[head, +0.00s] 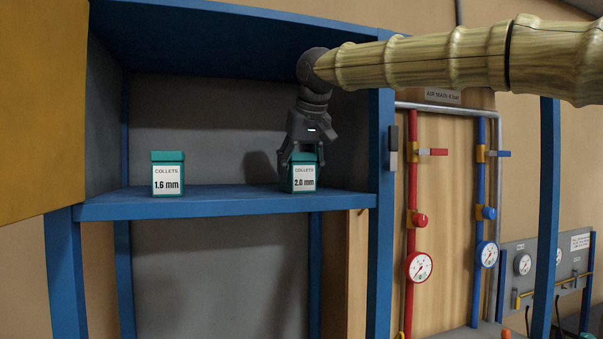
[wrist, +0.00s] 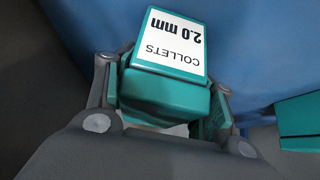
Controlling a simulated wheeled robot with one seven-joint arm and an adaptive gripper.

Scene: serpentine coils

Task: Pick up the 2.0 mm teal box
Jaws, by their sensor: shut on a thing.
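The 2.0 mm teal box (head: 303,178) has a white label reading "COLLETS 2.0 mm" and is at the right end of the blue shelf (head: 225,203). My gripper (head: 303,160) reaches down from above, its fingers shut on the sides of this box. In the wrist view the 2.0 mm box (wrist: 168,90) sits between the two fingers (wrist: 165,115), its label upside down. I cannot tell whether its base touches the shelf or is slightly above it.
Another teal box (head: 168,175), labelled 1.6 mm, stands on the shelf to the left, with bare shelf between. A blue upright (head: 380,170) is close on the right. The shelf's upper board (head: 230,35) is above my gripper. Pipes and gauges (head: 419,266) are further right.

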